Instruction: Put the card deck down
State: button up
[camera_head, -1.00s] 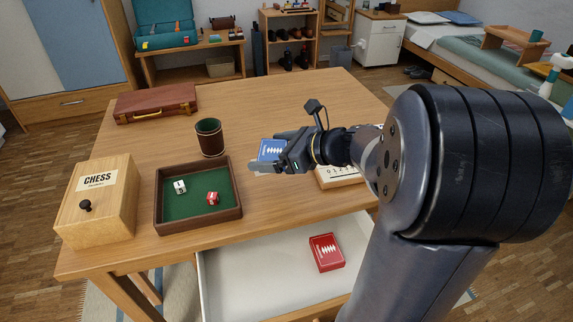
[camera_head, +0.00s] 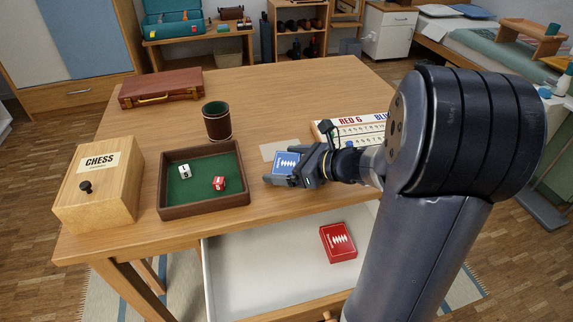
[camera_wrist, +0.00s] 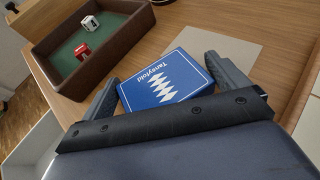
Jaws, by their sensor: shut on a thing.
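A blue card deck (camera_head: 286,163) with a white pattern is between the fingers of my gripper (camera_head: 284,168). In the wrist view the blue deck (camera_wrist: 163,82) lies flat-side up, with a finger against each side. My gripper is shut on it, low over the table (camera_head: 285,95), just right of the green-lined tray. I cannot tell whether the deck touches the tabletop. A pale flat rectangle (camera_head: 279,149) lies on the table just behind the deck; it also shows in the wrist view (camera_wrist: 222,47). A red card deck (camera_head: 338,242) lies in the open drawer (camera_head: 262,270).
The dice tray (camera_head: 205,208) holds a white die and a red die. A dark cup (camera_head: 217,121), a chess box (camera_head: 98,190) and a brown case (camera_head: 160,88) stand on the left. A scoreboard (camera_head: 352,130) lies behind my wrist.

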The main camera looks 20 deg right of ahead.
jog(key=shift+f, duration=0.15)
jog(key=o, duration=0.7)
jog(key=shift+c, duration=0.2)
jog(key=shift+r, duration=0.25)
jog(key=p+v, duration=0.3)
jog(key=v, duration=0.9)
